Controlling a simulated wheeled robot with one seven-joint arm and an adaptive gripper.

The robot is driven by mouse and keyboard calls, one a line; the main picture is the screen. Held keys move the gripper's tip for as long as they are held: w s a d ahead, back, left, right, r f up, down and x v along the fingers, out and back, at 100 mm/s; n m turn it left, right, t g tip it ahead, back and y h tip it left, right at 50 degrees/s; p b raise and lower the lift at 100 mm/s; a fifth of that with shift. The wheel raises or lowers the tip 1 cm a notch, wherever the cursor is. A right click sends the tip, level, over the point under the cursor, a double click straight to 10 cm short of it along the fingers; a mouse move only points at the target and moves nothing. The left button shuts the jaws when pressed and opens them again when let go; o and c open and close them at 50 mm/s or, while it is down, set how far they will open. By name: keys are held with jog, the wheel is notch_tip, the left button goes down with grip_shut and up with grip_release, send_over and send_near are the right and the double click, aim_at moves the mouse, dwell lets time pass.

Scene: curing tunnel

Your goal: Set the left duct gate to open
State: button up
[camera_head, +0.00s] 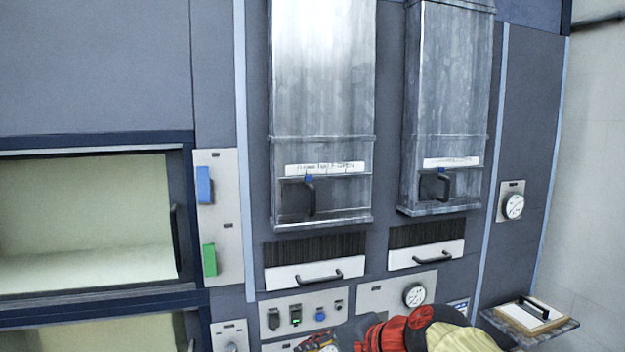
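The left duct (322,95) is a tall grey metal duct on the dark wall panel. Near its bottom is the left duct gate, a dark plate with a black upright handle (309,198). A small blue marker (309,178) sits just under a white label strip (325,168), left of the strip's middle. The strip's lettering is too small to read. My arm shows at the bottom edge, well below the gate and apart from it. My gripper is partly cut off at the bottom edge, and its fingers cannot be made out.
A similar right duct (450,100) has its own black handle (444,186). White drawers with black handles (318,275) and a switch panel (300,312) lie below. An open chamber (85,220) is at left. A shelf (567,324) with a clipboard juts out lower right.

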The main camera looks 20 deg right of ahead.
jog(key=w+d+r+m+t+p, duration=0.2)
jog(key=w+r+m, duration=0.3)
jog(key=r, duration=0.3)
jog(key=w+d+r+m+t+p, duration=0.1)
jog(key=w+r+m+t, duration=0.3)
jog(key=r, duration=0.5)
jog(key=m+t+h, duration=0.1)
jog(key=m+t, duration=0.1)
jog(key=m, duration=1)
send_near(314, 190)
jog(key=d+x, duration=0.1)
jog(key=x, duration=0.2)
jog(key=shift+a+p+x, duration=0.2)
jog(key=shift+p+x, duration=0.05)
jog(key=shift+x, duration=1.75)
jog(key=shift+a+p+x, duration=0.2)
jog(key=shift+a+x, duration=0.05)
jog(key=shift+x, duration=1.75)
jog(key=shift+s, duration=0.15)
jog(key=c, duration=0.4)
grip_shut()
